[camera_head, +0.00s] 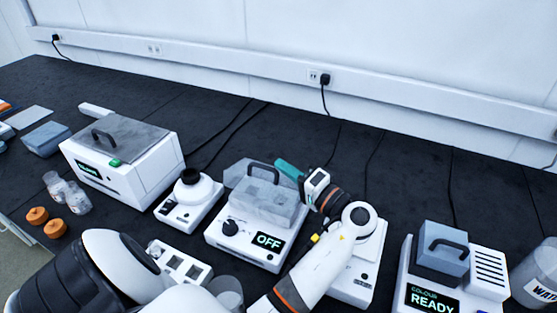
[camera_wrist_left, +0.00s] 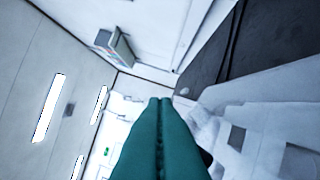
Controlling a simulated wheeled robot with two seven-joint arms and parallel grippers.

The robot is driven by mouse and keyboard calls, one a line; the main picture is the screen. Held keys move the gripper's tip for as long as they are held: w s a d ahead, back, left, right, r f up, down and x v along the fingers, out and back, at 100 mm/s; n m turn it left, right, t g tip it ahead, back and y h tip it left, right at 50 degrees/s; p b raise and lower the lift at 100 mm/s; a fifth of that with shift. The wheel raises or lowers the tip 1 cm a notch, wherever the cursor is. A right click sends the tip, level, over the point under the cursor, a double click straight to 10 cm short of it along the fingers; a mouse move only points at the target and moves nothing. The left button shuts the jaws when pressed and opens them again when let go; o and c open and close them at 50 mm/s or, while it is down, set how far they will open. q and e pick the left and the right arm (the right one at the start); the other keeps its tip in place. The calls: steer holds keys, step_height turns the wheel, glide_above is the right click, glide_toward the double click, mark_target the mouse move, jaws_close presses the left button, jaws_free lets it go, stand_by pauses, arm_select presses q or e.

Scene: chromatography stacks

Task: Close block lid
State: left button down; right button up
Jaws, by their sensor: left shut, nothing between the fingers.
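The block unit (camera_head: 220,240) is a white box with a dark knob and a display reading OFF, in the middle of the head view. Its see-through grey lid (camera_head: 238,177) has a black handle and sits over the rear of the unit; it looks raised, but its exact angle is hard to tell. My left gripper (camera_head: 287,169) has teal fingers, shut and empty, just right of the handle near the lid's far right side. I cannot tell whether they touch it. The shut fingers (camera_wrist_left: 160,110) fill the lower middle of the left wrist view. My right gripper is out of view.
A white instrument with a grey lid (camera_head: 125,135) and a small white device with a round top (camera_head: 190,192) stand to the left. A COLOUR READY unit (camera_head: 440,270) stands right. Orange caps (camera_head: 45,222) and clear jars (camera_head: 75,197) lie left. The black bench behind is mostly clear, with cables.

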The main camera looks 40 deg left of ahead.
arm_select(q)
steer(key=shift+s+d+f, duration=0.15)
steer(key=shift+s+f, duration=0.1)
steer(key=shift+s, duration=0.15)
stand_by(0.4)
step_height(320, 180, up, 10)
steer(key=p, duration=0.7)
